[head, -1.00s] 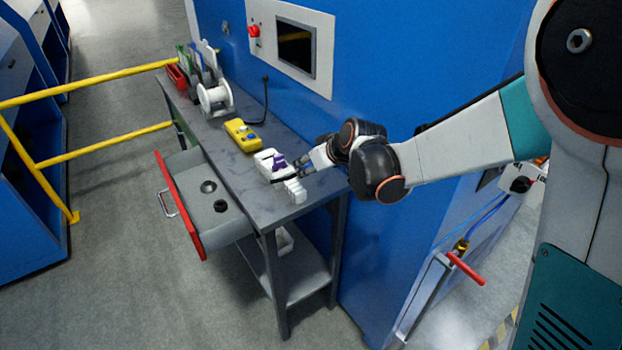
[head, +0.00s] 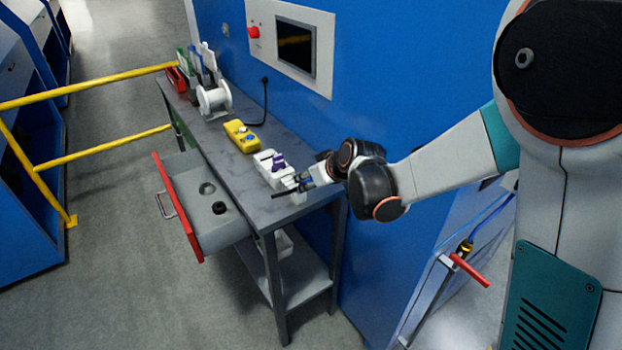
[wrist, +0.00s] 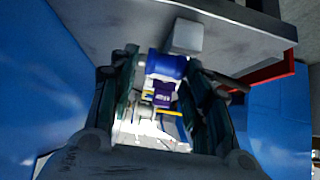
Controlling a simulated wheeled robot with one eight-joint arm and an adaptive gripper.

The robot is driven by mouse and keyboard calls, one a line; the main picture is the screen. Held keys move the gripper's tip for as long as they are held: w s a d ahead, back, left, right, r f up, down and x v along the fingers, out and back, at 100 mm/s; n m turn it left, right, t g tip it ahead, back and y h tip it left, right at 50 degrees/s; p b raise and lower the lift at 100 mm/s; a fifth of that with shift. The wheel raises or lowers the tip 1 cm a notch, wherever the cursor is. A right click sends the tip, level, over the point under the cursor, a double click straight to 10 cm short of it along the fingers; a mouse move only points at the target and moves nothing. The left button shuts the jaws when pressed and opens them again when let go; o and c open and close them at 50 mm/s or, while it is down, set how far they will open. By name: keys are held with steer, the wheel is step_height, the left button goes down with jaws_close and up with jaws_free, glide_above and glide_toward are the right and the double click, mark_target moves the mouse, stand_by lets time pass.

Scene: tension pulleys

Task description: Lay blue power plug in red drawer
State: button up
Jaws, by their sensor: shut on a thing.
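The blue power plug (wrist: 168,66) shows between my gripper's fingers in the wrist view. In the head view my gripper (head: 304,184) is at the near end of the table, by the white power strip (head: 268,163), and a small bit of blue shows at its fingers. A thin dark piece sticks out to the left of the fingers; I cannot tell what it is. A purple plug (head: 279,161) stands upright in the strip. The red drawer (head: 178,207) is pulled out of the table's left side, to the left of my gripper.
Two dark round things (head: 219,208) lie in the drawer. A yellow control box (head: 240,134), a white spool (head: 213,99) and a red bin (head: 176,78) stand farther back on the grey table (head: 222,144). A blue wall panel (head: 360,90) rises along the table's right side. Yellow rails stand at left.

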steer(key=shift+f, duration=0.15)
steer(key=o, duration=1.1)
steer(key=shift+o, duration=0.2)
steer(key=shift+r+p, duration=0.5)
steer(key=shift+r, duration=0.15)
steer(key=s+d+r+m+h+p, duration=0.1)
steer(key=s+d+r+m+p, duration=0.1)
steer(key=s+d+r, duration=0.6)
steer(key=s+d+r+m+h+p, duration=0.15)
steer(key=s+d+r, duration=0.4)
steer(key=s, duration=0.55)
steer(key=s+d+r+m+h, duration=0.1)
steer(key=s+d, duration=0.5)
steer(key=s, duration=0.6)
steer(key=shift+m+h, duration=0.75)
steer(key=shift+m, duration=0.4)
